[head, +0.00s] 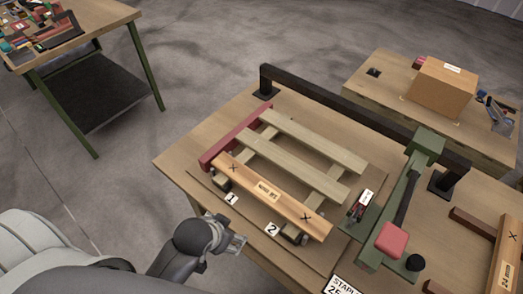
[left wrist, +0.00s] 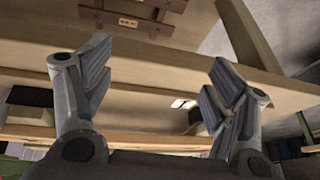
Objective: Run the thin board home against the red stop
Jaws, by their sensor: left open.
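The red stop (head: 236,137) is a long red bar along the left end of a slatted wooden frame on the table. The nearest board (head: 290,205) is orange-brown, with a white label and an X near each end; its left end lies at or close to the stop. Two paler boards (head: 312,140) (head: 292,168) lie behind it, across bearers. I cannot tell for certain which is the thin board. My left gripper (head: 238,243) is open and empty by the table's front edge, apart from the boards. Its spread fingers show in the left wrist view (left wrist: 160,90). My right gripper is not in view.
Number cards 1 (head: 231,199) and 2 (head: 271,230) lie along the front. A green tool (head: 400,195) with a red pad (head: 391,239) stands right of the frame. A dark rail (head: 350,112) spans behind. A cardboard box (head: 443,88) sits on the back table.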

